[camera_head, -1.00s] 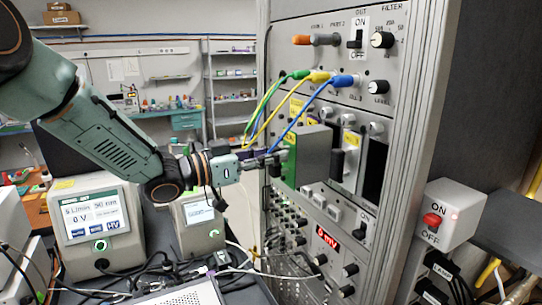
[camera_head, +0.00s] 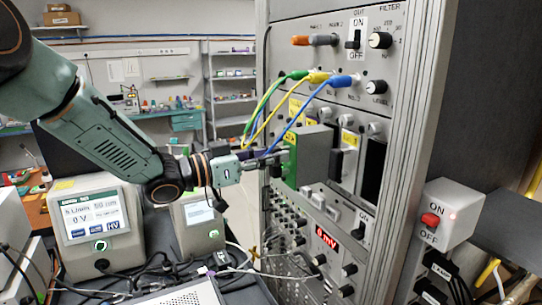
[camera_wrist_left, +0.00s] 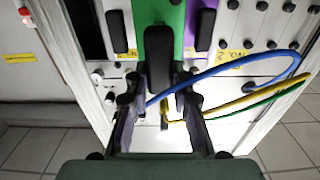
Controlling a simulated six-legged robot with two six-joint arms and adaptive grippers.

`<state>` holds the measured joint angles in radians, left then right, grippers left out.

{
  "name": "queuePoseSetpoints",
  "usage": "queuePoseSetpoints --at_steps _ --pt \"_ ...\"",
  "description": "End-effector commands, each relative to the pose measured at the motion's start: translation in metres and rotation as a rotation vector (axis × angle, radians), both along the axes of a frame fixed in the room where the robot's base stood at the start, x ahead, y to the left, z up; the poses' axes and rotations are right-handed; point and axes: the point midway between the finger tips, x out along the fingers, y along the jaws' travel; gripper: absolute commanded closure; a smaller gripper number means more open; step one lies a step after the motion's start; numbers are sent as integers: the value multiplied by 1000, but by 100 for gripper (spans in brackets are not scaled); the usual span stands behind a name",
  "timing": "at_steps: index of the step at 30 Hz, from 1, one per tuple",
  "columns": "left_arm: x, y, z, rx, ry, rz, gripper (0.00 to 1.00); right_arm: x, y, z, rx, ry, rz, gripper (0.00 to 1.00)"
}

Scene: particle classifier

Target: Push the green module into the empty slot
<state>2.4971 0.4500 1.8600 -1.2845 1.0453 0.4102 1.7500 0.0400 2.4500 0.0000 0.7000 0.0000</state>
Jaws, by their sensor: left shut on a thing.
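The green module (camera_head: 290,163) has a green front and a grey side (camera_head: 315,150). It stands out from the rack's front, level with the row of modules. In the left wrist view its green face (camera_wrist_left: 164,15) lies between a grey module and a purple module (camera_wrist_left: 191,28). My left gripper (camera_head: 278,158) is at its front, shut on its black handle (camera_wrist_left: 158,65). How deep the module's rear sits is hidden. A dark opening (camera_head: 373,170) shows further right in the same row; I cannot tell whether it is an empty slot. My right gripper is out of view.
Green, yellow and blue cables (camera_head: 283,100) loop down from the upper panel close above my gripper; in the left wrist view the blue cable (camera_wrist_left: 225,68) passes near its fingers. Instruments (camera_head: 92,222) stand below my arm.

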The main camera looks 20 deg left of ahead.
Motion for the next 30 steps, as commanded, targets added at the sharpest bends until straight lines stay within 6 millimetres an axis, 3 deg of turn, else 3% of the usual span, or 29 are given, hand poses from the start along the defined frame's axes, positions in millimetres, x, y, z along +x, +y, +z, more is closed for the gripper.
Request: queuePoseSetpoints --at_steps 30 --pt "14 -13 2 0 -3 1 100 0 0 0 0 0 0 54"
